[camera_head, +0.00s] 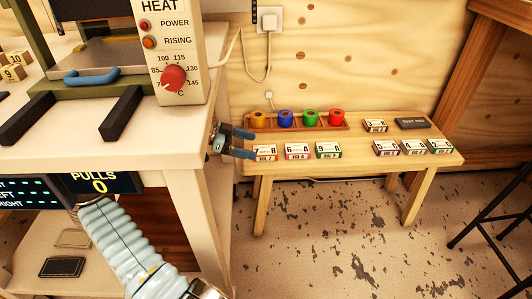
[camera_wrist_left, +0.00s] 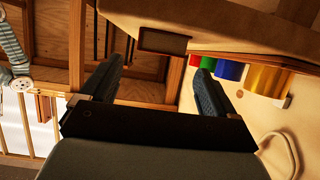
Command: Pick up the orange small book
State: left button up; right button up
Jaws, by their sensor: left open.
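Several small books lie flat on the low wooden bench in the head view. The leftmost one (camera_head: 264,153), with a white label and a reddish-orange edge, looks like the orange small book, though its colour is hard to tell at this size. A pink-edged book (camera_head: 298,152) and a green-edged book (camera_head: 328,150) lie to its right. My left gripper (camera_head: 249,144) is open and empty at the bench's left end, beside the leftmost book. In the left wrist view its spread fingers (camera_wrist_left: 156,85) show, with a dark brown block (camera_wrist_left: 163,41) beyond them. My right gripper is not in view.
A wooden rack with yellow (camera_head: 258,118), blue, green and red (camera_head: 337,118) rolls stands behind the books. More books (camera_head: 414,147) and a dark pad (camera_head: 412,124) lie at the bench's right. A white table (camera_head: 150,145) with a heater stands close left of my gripper.

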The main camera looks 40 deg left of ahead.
aim_at(267, 150)
pick_arm(q)
jog(key=x, duration=0.6)
jog(key=c, duration=1.1)
